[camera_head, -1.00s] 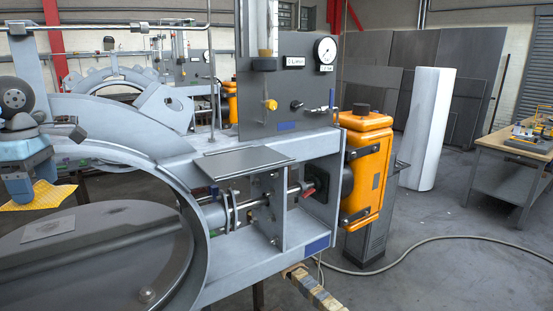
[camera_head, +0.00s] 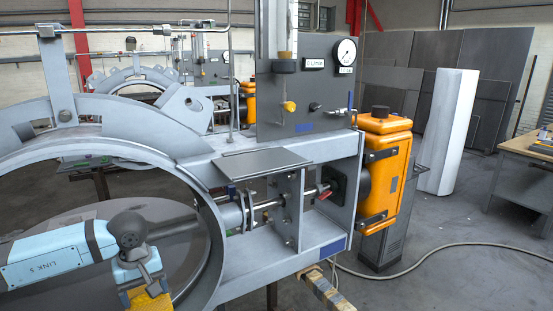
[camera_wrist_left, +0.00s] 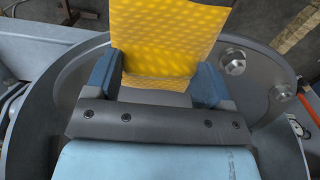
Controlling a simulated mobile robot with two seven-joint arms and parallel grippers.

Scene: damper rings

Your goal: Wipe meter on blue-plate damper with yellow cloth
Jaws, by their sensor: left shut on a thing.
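My left gripper (camera_head: 140,288) is shut on the yellow cloth (camera_head: 152,303), low in the head view, in front of the big damper ring (camera_head: 212,215). In the left wrist view the cloth (camera_wrist_left: 165,38) stands out between the blue fingers (camera_wrist_left: 155,82). The round white meter (camera_head: 346,50) sits at the upper right of the grey panel (camera_head: 300,98) on this damper, well above and right of the cloth, apart from it. Small blue plates show on the panel (camera_head: 305,127) and on the lower frame (camera_head: 332,248). My right gripper is not in view.
A grey shelf plate (camera_head: 262,162) juts out below the panel. An orange actuator (camera_head: 385,165) stands right of it. A second damper ring (camera_head: 130,80) is behind. A hose (camera_head: 470,246) lies on the floor; a workbench (camera_head: 530,150) is at the far right.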

